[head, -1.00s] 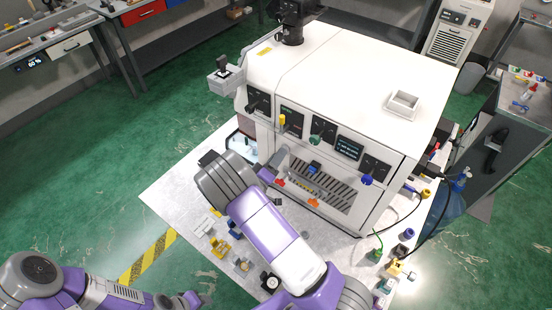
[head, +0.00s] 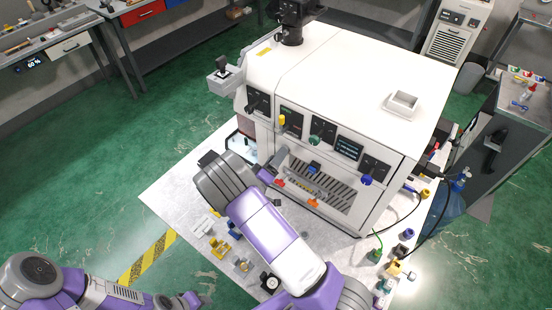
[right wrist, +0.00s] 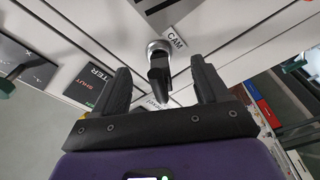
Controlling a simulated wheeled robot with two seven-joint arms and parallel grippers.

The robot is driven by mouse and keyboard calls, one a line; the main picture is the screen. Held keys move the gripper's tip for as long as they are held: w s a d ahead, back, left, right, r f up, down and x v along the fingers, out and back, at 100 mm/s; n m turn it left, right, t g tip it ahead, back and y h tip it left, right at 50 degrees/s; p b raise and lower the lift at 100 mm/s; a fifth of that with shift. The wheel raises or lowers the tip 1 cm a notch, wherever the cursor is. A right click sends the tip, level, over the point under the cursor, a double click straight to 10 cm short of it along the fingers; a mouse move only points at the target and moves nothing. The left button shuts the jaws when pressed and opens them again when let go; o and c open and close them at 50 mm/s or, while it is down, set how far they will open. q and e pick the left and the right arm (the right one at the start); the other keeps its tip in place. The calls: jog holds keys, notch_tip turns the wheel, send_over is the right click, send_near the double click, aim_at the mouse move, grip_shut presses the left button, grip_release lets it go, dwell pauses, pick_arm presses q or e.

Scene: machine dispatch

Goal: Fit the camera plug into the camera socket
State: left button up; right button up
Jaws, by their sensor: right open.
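The camera socket (right wrist: 151,46) is a round metal ring on the light machine panel, beside a label reading CAM, in the right wrist view. The black camera plug (right wrist: 159,70) stands at the ring, its body pointing out toward my gripper; it looks seated, but its inner end is hidden. My right gripper (right wrist: 162,88) is open, with a dark finger on each side of the plug and clear gaps to both. In the head view my right gripper (head: 267,175) is at the machine's lower left front, where the plug and socket are hidden. My left arm's end (head: 190,300) shows at the bottom; its jaws are unclear.
The white machine (head: 345,95) has several coloured knobs and a slatted opening on its front. Small yellow and blue parts (head: 219,246) lie on the white table (head: 180,200) by my right arm. A blue bottle and cables (head: 452,205) stand at the right.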

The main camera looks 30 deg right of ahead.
jog(key=shift+w+r+v, duration=0.1)
jog(key=shift+w+v, duration=0.05)
jog(key=shift+v, duration=1.3)
jog(key=shift+w+r+v, duration=0.1)
jog(key=shift+w+v, duration=0.05)
jog(key=shift+v, duration=1.3)
jog(key=shift+a, duration=0.2)
